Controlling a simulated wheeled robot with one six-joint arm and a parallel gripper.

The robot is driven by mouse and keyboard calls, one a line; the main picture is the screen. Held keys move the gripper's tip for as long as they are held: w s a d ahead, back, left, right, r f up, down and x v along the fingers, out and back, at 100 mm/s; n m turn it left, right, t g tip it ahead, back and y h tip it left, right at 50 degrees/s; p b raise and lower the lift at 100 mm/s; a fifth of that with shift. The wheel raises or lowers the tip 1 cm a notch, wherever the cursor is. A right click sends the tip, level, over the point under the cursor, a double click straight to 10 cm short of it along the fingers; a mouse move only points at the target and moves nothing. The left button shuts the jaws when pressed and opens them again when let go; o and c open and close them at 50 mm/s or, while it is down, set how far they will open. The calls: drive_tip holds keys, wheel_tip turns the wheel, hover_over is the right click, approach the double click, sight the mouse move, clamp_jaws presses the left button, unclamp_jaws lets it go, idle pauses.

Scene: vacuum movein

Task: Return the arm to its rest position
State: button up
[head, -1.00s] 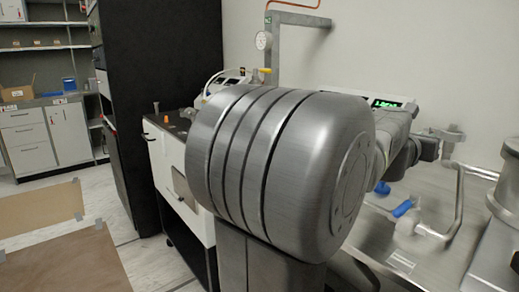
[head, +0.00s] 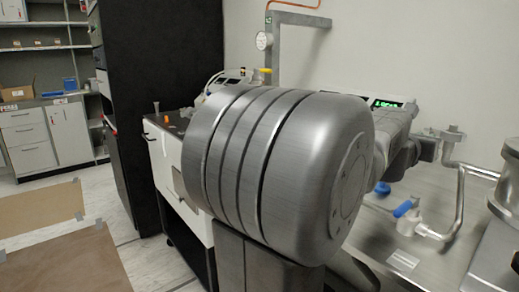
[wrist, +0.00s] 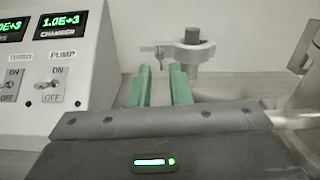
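My gripper (wrist: 160,88) shows in the wrist view as two green fingers with a clear gap between them and nothing held. Its dark body with a small lit strip fills the bottom of that view. Behind the fingertips, a grey clamp or pipe fitting (wrist: 192,52) shows; I cannot tell the distance. In the head view my arm's large grey, banded joint fills the middle and hides much of the bench. Part of my arm shows beyond it at the right; the gripper's fingers cannot be made out there.
A white control box (wrist: 75,65) with green displays and switches stands left of the gripper. In the head view a blue-handled valve (head: 403,209) and metal pipe (head: 461,190) are at the right.

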drive_tip(key=v, duration=1.1)
drive_tip(key=w+d+n+p, duration=0.3)
drive_tip(key=w+d+n, duration=0.5)
drive_tip(key=d, duration=0.2)
drive_tip(key=shift+w+d, duration=0.25)
drive_tip(key=shift+d, duration=0.15)
drive_tip(key=shift+r, duration=0.15)
